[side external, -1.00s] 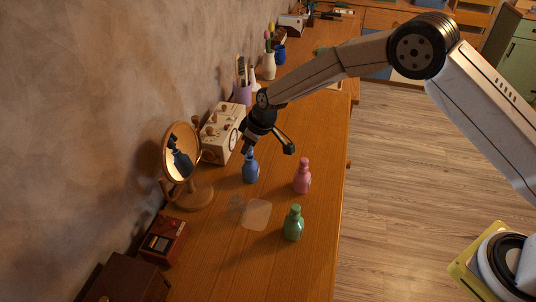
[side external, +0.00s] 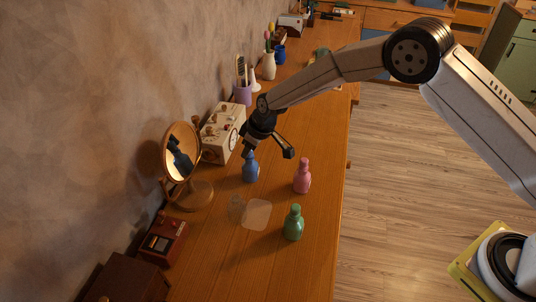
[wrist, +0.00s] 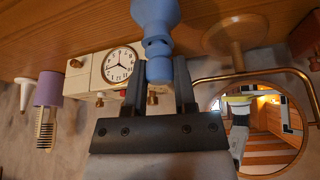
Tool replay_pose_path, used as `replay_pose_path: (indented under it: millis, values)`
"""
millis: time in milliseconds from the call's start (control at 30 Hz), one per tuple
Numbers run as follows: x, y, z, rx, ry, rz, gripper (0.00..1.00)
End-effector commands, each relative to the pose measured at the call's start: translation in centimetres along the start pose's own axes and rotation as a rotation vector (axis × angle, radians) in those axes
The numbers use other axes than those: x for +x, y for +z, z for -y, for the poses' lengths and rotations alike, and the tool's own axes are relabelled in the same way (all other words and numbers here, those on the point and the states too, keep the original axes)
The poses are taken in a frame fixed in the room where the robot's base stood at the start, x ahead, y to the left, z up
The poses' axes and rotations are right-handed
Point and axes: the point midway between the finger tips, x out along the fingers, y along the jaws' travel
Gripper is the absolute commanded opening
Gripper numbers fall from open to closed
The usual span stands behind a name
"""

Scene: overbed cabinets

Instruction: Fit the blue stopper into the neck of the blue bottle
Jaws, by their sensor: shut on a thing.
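The blue bottle (side external: 251,169) stands upright on the wooden table, and it also shows at the top of the wrist view (wrist: 156,14). My gripper (wrist: 159,66) is right over its neck. The fingers are shut on the blue stopper (wrist: 160,71), which lines up with the bottle's neck in the wrist view. Stopper and neck look touching or nearly so; I cannot tell how far the stopper sits inside. In the side view the gripper (side external: 247,149) hides most of the stopper.
A pink bottle (side external: 302,177) and a green bottle (side external: 293,223) stand nearby, right and front. A round mirror (side external: 181,153) and a cream clock box (side external: 222,133) stand close on the left. A red-brown box (side external: 163,240) lies at the front left. Clear pale pieces (side external: 256,214) lie on the table.

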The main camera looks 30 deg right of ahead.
Motion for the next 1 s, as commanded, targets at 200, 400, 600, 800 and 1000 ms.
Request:
replay_pose_path:
  millis: [200,400,600,800,1000]
  values:
    - [0.30,0.12,0.00,0.000,0.000,0.000,0.00]
    - [0.46,0.17,-0.01,0.000,0.001,-0.001,0.47]
    - [0.45,0.18,-0.01,0.000,0.001,-0.001,0.75]
    - [0.44,0.19,0.00,0.000,0.000,0.000,0.75]
    - [-0.03,0.17,-0.02,0.000,0.000,-0.001,0.75]
